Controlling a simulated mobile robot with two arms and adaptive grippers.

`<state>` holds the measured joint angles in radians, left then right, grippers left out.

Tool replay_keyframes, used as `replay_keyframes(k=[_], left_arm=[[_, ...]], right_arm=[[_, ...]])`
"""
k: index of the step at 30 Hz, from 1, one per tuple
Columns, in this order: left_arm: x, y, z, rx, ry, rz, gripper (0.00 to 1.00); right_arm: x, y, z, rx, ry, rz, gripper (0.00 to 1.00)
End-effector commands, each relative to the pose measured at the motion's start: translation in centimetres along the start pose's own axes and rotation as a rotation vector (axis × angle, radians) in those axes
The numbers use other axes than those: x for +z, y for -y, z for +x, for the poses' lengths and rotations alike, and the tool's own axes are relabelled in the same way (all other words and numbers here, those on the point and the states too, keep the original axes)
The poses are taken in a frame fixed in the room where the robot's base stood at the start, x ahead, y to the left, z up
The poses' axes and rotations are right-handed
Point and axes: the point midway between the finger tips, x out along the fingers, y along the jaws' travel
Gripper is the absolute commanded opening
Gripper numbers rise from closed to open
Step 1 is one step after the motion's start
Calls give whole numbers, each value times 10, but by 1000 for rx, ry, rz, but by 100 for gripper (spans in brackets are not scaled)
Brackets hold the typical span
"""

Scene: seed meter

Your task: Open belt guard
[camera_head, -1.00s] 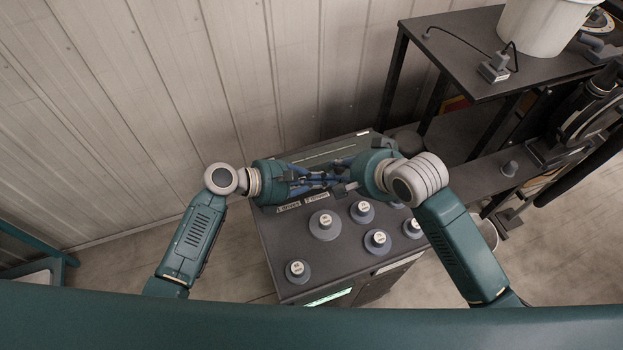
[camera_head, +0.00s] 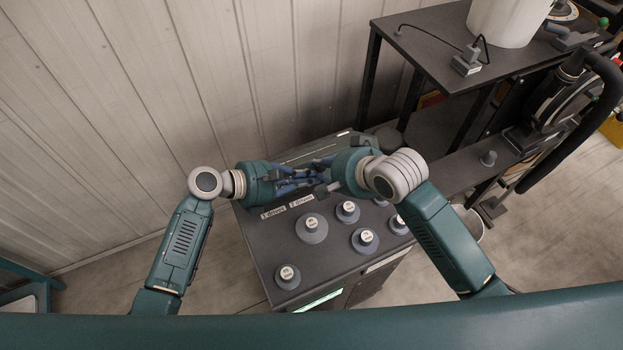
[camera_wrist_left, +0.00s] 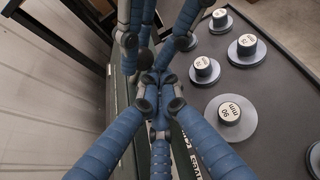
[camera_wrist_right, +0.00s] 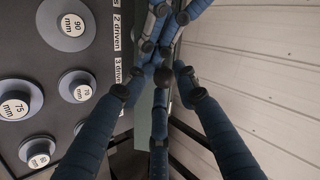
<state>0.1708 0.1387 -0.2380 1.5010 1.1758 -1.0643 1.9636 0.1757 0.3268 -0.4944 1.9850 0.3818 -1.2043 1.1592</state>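No part shows clearly enough to name as the belt guard. A dark machine with a thick black curved part (camera_head: 592,120) stands at the right of the head view; I cannot tell whether that part is the guard. My left gripper (camera_head: 290,181) and right gripper (camera_head: 322,174) face each other above the back of a dark bench, their fingers overlapping in view. In the left wrist view the left fingertips (camera_wrist_left: 160,102) are close together, with nothing clearly held. In the right wrist view the right fingertips (camera_wrist_right: 160,92) are spread and empty. Whether the two grippers touch is unclear.
The dark bench top (camera_head: 268,247) carries several grey round pieces with size labels, such as the 90 mm one (camera_wrist_right: 68,22). A green panel (camera_wrist_right: 143,118) runs along its back. A dark table (camera_head: 430,45) at the upper right holds a white bucket (camera_head: 508,20).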

Motion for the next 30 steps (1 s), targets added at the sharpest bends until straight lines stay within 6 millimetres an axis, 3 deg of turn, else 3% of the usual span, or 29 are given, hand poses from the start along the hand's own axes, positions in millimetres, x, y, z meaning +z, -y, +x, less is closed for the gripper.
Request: replay_keyframes(k=[1,10,14,24,30], left_arm=[[11,0,0,-3,21,4,0],[8,2,0,-7,16,3,0],[7,2,0,-7,14,2,0],[6,2,0,-6,12,1,0],[6,2,1,-6,11,1,0]], right_arm=[[-1,-12,3,29,-1,-1,41],[-2,-10,2,24,-3,0,41],[-2,-8,-8,21,-4,0,41],[-1,-6,-75,20,-2,-2,41],[0,-5,-106,22,-1,-2,41]])
